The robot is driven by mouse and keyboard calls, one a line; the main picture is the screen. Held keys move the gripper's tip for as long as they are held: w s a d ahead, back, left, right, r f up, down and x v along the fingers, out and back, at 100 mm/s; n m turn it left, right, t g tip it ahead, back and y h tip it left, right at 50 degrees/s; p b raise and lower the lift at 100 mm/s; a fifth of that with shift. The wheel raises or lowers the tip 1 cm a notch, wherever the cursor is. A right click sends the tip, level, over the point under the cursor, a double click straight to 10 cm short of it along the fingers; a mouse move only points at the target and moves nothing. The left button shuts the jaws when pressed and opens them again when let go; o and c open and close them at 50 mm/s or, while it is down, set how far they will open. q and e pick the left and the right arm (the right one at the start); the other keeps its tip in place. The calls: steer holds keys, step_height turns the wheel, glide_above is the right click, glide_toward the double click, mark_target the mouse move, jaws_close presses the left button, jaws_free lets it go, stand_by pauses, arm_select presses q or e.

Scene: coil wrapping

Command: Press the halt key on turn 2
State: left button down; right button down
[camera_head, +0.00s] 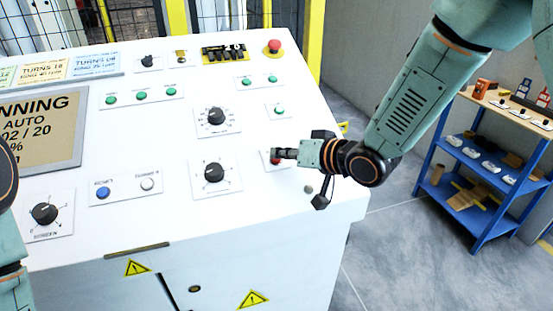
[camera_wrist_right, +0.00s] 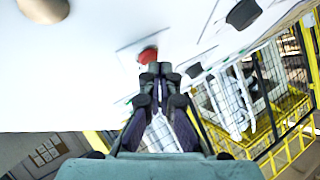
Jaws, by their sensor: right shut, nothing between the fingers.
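The halt key appears as a red button (camera_head: 275,161) on a small white plate at the right side of the sloping white console; in the right wrist view the red button (camera_wrist_right: 148,55) sits just beyond my fingertips. My right gripper (camera_head: 283,153) is shut and empty, its fingertips over the button and partly covering it. I cannot tell whether they touch it. The right gripper (camera_wrist_right: 154,72) also shows shut in the wrist view. The screen (camera_head: 40,130) reads "NNING", "AUTO" and "02 / 20". At the left edge only part of my left arm shows, not its gripper.
Black dials (camera_head: 215,116), green buttons (camera_head: 141,96), a blue button (camera_head: 102,192) and a white button (camera_head: 147,184) are on the console. A red mushroom button (camera_head: 274,46) is at its top right. A blue shelf (camera_head: 479,223) stands right, beyond open floor.

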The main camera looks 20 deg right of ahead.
steer(key=shift+w+f, duration=0.2)
steer(key=shift+f, duration=0.15)
stand_by(0.8)
stand_by(0.4)
steer(key=shift+s+r+p, duration=0.35)
steer(key=shift+r+p, duration=0.35)
steer(key=shift+r, duration=0.1)
steer(key=shift+r, duration=0.1)
steer(key=shift+s+r+p, duration=0.2)
steer(key=shift+r+p, duration=0.35)
steer(key=shift+p, duration=0.15)
steer(key=r+p, duration=0.1)
steer(key=s+r+p, duration=0.1)
steer(key=r+p, duration=0.1)
steer(key=shift+s+r, duration=0.1)
steer(key=shift+s, duration=0.2)
